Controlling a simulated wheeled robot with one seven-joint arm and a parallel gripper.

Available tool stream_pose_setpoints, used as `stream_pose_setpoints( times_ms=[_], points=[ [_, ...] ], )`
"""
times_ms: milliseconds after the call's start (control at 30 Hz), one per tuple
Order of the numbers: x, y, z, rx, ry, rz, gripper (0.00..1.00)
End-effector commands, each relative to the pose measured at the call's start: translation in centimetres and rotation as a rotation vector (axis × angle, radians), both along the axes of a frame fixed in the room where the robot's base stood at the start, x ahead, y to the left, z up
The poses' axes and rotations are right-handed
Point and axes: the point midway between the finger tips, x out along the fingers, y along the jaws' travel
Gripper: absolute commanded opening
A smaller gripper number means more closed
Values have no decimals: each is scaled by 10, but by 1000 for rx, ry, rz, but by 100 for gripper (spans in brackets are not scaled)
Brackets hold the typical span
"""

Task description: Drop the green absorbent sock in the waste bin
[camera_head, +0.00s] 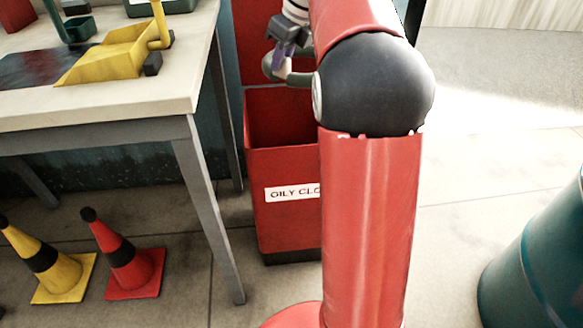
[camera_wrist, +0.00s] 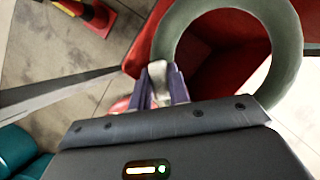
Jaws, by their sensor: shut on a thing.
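The green absorbent sock is a grey-green ring. In the wrist view the sock (camera_wrist: 288,55) hangs in front of my gripper (camera_wrist: 160,75), whose fingers are shut on its near left side. In the head view the sock (camera_head: 270,66) shows only in part beside my gripper (camera_head: 283,66), partly hidden by my arm. The red waste bin (camera_head: 280,228), labelled "OILY CLO…", stands open below them. In the wrist view the bin's inside (camera_wrist: 212,68) shows through the ring. The sock is held above the bin's opening, towards its back.
A workbench (camera_head: 150,112) stands left of the bin, with a yellow scoop-like tray (camera_head: 110,58) on top. A yellow cone (camera_head: 45,262) and a red cone (camera_head: 128,262) stand on the floor below. A teal drum (camera_head: 540,265) is at the right. The floor between is clear.

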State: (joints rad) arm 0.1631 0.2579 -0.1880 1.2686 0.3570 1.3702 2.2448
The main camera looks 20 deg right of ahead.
Motion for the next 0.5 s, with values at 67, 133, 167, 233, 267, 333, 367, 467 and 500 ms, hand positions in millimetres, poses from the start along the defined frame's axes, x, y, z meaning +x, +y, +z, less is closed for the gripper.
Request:
stream_pose_setpoints(
  times_ms=[67,133,167,233,267,333,367,467,500],
  points=[
    [5,-5,-15,-3,1,-16,0],
    [8,-8,-22,-5,1,-23,0],
    [9,-8,-24,-5,0,-26,0],
    [10,-9,-27,-6,-1,-27,0],
    [10,-9,-28,-6,-1,-27,0],
    [9,-9,-33,-6,-1,-27,0],
    [9,-9,-35,-6,-1,-27,0],
    [9,-9,-45,-6,0,-27,0],
    [9,-9,-49,-6,0,-27,0]
  ],
)
